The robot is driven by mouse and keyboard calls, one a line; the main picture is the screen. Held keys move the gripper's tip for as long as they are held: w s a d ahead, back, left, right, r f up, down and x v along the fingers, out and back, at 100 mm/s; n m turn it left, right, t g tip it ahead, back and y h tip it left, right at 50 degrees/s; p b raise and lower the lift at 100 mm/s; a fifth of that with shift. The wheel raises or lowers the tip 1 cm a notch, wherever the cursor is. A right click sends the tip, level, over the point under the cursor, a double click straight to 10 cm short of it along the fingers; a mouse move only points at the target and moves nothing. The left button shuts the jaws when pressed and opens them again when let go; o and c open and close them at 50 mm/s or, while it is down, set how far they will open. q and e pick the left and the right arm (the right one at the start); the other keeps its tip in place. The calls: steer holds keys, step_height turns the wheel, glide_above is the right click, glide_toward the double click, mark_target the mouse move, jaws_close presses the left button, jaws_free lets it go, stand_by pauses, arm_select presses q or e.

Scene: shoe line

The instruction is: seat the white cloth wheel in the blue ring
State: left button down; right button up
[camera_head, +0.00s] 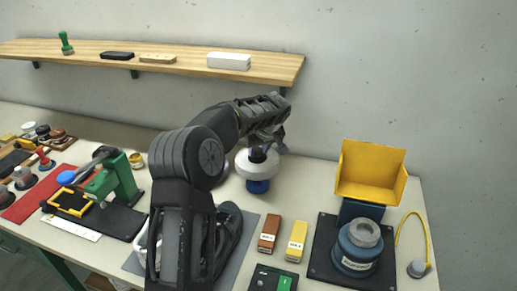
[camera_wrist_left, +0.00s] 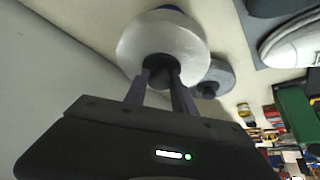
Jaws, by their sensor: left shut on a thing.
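The white cloth wheel (camera_head: 246,167) is at the back of the table, right of my left arm. It also shows large in the left wrist view (camera_wrist_left: 135,45). My left gripper (camera_head: 262,149) is above it, shut on its dark hub (camera_wrist_left: 161,68). The blue ring (camera_head: 258,187) is directly below the wheel in the head view; only a sliver of blue shows past the wheel's far edge in the left wrist view. I cannot tell whether wheel and ring touch. My right gripper is not in view.
A grey disc (camera_wrist_left: 217,76) stands close beside the white wheel. A green press (camera_head: 117,180) and shoes on a grey mat are left. Brown (camera_head: 269,235) and yellow (camera_head: 297,241) blocks, a blue pot (camera_head: 352,262) and a yellow bin (camera_head: 371,172) are right. A wall shelf (camera_head: 190,65) hangs behind.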

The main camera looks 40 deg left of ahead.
mark_target(260, 163)
arm_select(q)
steer(key=shift+f+b, duration=1.3)
steer(key=shift+f, duration=1.55)
steer(key=shift+d+b, duration=0.1)
steer(key=shift+b, duration=0.45)
steer(key=shift+b, duration=0.3)
steer(key=shift+f+b, duration=0.7)
steer(key=c, duration=1.3)
jaws_free()
steer(key=shift+s+r, duration=0.1)
